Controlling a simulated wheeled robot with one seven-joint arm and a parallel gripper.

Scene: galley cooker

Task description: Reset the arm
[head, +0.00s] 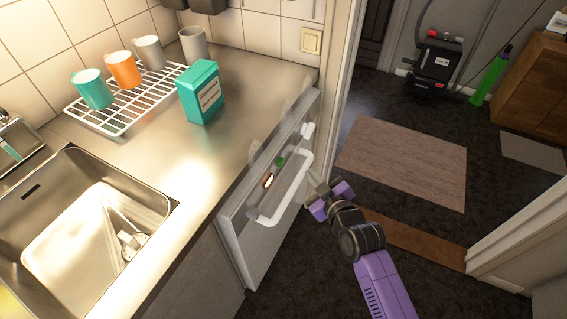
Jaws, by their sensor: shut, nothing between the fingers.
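My arm reaches up from the bottom right of the head view, with a purple link and a dark wrist. My gripper (321,196) is shut and empty.
A steel counter (185,150) holds a teal box (200,93) and a white rack (120,118) with several mugs. A sink (75,230) is at left. Right of the arm are a doorway, a mat (405,160), a dark machine (435,60) and a green cylinder (490,80).

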